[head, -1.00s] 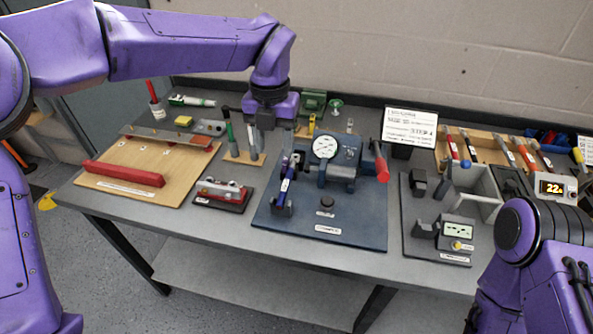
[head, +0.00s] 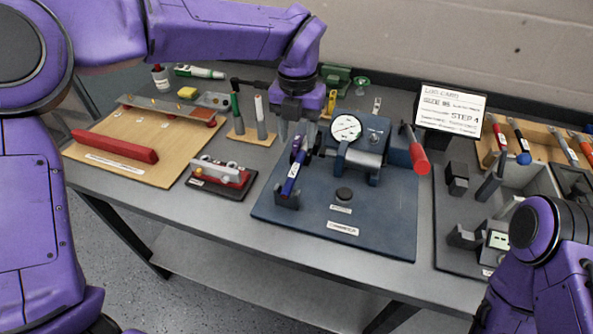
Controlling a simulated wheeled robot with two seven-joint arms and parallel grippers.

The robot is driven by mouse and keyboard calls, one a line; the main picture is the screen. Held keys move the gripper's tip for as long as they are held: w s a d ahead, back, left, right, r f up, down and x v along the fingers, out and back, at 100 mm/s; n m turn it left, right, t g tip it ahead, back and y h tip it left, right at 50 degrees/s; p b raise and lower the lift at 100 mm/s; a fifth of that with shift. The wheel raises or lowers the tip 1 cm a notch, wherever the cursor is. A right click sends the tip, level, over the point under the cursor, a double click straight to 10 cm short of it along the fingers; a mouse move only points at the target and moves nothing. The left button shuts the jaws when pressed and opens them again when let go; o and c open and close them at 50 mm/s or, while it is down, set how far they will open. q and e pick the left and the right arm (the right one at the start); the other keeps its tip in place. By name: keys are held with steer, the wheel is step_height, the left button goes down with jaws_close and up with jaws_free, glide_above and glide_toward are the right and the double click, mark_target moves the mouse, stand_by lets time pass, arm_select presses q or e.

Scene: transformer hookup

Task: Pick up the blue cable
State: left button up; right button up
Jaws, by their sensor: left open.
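The blue cable (head: 292,178) is a short blue piece with a white band. It rests tilted in a small dark holder (head: 286,196) at the left of the blue base plate (head: 378,222). My left gripper (head: 296,134) points down just behind and above the cable's upper end. It is open, with nothing seen between its fingers. I cannot tell whether a finger touches the cable. My right arm shows at the lower right, but its gripper is out of view.
A press with a dial gauge (head: 346,128) and red-handled lever (head: 418,153) stands right of the cable. A small red-and-silver fixture (head: 220,174) and a wooden board with a red bar (head: 115,145) lie left. A step sign (head: 450,110) stands behind.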

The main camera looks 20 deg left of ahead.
mark_target(295, 169)
arm_select(q)
steer(key=f, duration=0.3)
steer(key=f+p, duration=0.1)
steer(key=f, duration=0.2)
steer(key=f+p, duration=0.1)
steer(key=f, duration=0.2)
steer(key=shift+s+a, duration=0.2)
steer(key=shift+a, duration=0.05)
steer(key=shift+f, duration=0.2)
jaws_close()
